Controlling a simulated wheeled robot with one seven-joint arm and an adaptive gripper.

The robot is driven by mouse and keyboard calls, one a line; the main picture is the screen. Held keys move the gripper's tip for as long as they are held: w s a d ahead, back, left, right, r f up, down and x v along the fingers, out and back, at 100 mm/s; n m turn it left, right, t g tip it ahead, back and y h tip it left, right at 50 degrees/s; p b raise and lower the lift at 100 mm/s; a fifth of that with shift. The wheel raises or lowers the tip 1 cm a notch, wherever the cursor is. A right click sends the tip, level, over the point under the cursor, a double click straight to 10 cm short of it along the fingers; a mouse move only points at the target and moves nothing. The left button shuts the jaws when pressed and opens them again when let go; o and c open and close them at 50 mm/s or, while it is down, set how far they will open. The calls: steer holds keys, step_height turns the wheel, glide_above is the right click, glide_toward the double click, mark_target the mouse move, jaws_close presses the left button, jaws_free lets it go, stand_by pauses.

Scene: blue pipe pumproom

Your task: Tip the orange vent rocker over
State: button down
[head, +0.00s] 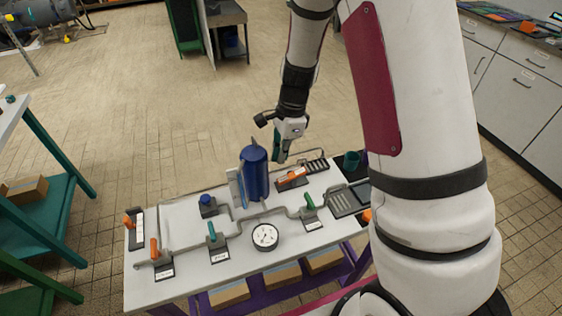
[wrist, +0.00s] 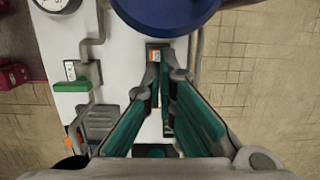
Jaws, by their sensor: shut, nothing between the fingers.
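The orange vent rocker (head: 291,179) sits in a dark frame on the white bench top, right of the blue tank. My gripper (head: 279,158) points down just behind and above it in the head view. In the wrist view an orange patch of the rocker (wrist: 152,60) shows just beyond the fingertips, next to the tank. My gripper (wrist: 166,72) is shut there, with nothing held. The fingers hide part of the rocker, so I cannot tell which way it is tipped or whether they touch it.
The blue tank (head: 255,174) stands close left of my gripper. A green-handled valve (head: 309,202), a gauge (head: 265,236) and grey pipes lie in front of the rocker. A slotted grey tray (head: 342,200) is on the right. Orange-handled controls (head: 155,250) are at the left end.

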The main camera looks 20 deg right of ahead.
step_height(320, 180, up, 7)
steer(key=a, duration=0.1)
steer(key=shift+a+r, duration=0.2)
steer(key=shift+a, duration=0.15)
steer(key=s+r+n+t+h, duration=0.1)
steer(key=s+r+n+t, duration=0.1)
steer(key=s+r+n, duration=0.7)
steer(key=s+d+r+n+t+h, duration=0.1)
steer(key=s+r+n+t, duration=0.1)
steer(key=s+r+n, duration=0.6)
steer(key=s+n, duration=0.1)
steer(key=s, duration=0.6)
steer(key=shift+s+d+r+t, duration=0.2)
steer(key=shift+d+r+t, duration=0.1)
steer(key=shift+r+t, duration=0.1)
